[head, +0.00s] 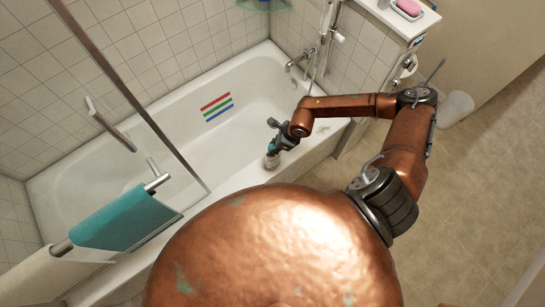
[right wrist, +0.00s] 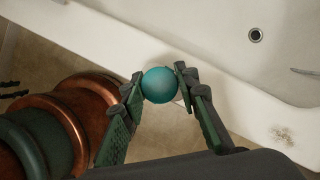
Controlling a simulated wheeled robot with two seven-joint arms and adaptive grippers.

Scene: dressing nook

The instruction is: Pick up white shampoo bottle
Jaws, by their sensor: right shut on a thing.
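The white shampoo bottle (head: 271,162) shows at the near rim of the bathtub in the head view, with a pale body below a teal cap. In the right wrist view its round teal cap (right wrist: 159,85) is seen from above between the fingers. My right gripper (head: 273,147) is shut on the bottle near its top; the fingers also show in the right wrist view (right wrist: 157,86), one on each side of the cap. The bottle looks roughly upright. I cannot tell whether its base touches the rim. My left gripper is not in view.
The white bathtub (head: 165,115) lies behind the rim, with red, green and blue stripes (head: 216,107) inside. A glass screen with a teal towel (head: 125,217) stands at left. A ledge at upper right holds a pink soap (head: 409,7). Tiled floor at right is mostly clear.

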